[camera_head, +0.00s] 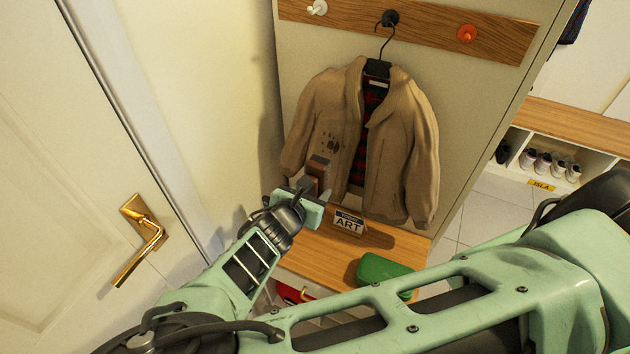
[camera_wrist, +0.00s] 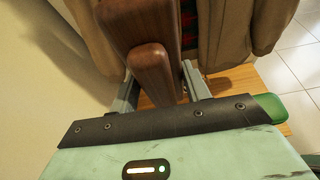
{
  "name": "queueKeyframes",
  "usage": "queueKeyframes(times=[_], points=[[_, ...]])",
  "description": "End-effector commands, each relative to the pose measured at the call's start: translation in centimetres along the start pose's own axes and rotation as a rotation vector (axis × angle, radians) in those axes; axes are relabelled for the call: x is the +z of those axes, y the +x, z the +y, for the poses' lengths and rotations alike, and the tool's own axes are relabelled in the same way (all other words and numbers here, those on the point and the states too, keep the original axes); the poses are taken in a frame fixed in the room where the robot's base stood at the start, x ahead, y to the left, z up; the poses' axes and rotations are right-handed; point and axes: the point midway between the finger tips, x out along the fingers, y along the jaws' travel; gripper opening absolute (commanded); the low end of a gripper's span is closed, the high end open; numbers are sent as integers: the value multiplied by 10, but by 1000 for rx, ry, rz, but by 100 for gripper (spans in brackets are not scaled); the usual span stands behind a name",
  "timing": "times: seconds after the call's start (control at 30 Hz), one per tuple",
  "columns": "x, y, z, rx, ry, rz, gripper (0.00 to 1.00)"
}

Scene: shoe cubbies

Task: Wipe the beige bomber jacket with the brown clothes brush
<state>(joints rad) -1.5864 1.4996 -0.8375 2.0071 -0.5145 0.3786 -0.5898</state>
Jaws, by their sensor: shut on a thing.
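The beige bomber jacket (camera_head: 400,150) hangs open on a black hanger from the middle peg, with a red and black checked lining. Dark marks (camera_head: 332,147) show on its left front panel. My gripper (camera_head: 315,192) is shut on the brown clothes brush (camera_head: 320,169), held upright in front of the lower left part of the jacket. In the wrist view the brush (camera_wrist: 153,70) stands between the two fingers, with the jacket (camera_wrist: 225,30) just behind it. I cannot tell whether the brush touches the cloth. Its bristles are hidden.
A white door with a brass handle (camera_head: 140,238) is at the left. Shoe cubbies (camera_head: 548,160) stand at the right beyond tiled floor.

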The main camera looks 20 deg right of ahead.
Motion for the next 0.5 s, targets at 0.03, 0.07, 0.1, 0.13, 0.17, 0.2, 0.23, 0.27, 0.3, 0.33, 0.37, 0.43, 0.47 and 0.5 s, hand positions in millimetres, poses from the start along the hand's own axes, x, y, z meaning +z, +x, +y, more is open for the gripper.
queueKeyframes(times=[0.03,0.07,0.1,0.13,0.17,0.2,0.23,0.27,0.3,0.33,0.37,0.43,0.47,0.5], points=[[2,0,1,5,-3,-5,29],[2,1,1,7,-4,-6,29],[3,3,2,7,-4,-6,29],[3,5,1,6,-4,-6,29],[4,7,1,6,-4,-7,29],[5,11,1,5,-3,-6,29],[6,14,1,5,-3,-6,29],[8,16,1,5,-3,-6,29],[10,20,1,4,-3,-6,29],[11,23,1,4,-3,-6,29],[12,26,1,5,-4,-5,29],[14,33,1,4,-4,-6,29],[16,36,1,4,-3,-6,29],[17,39,1,4,-3,-5,29]])
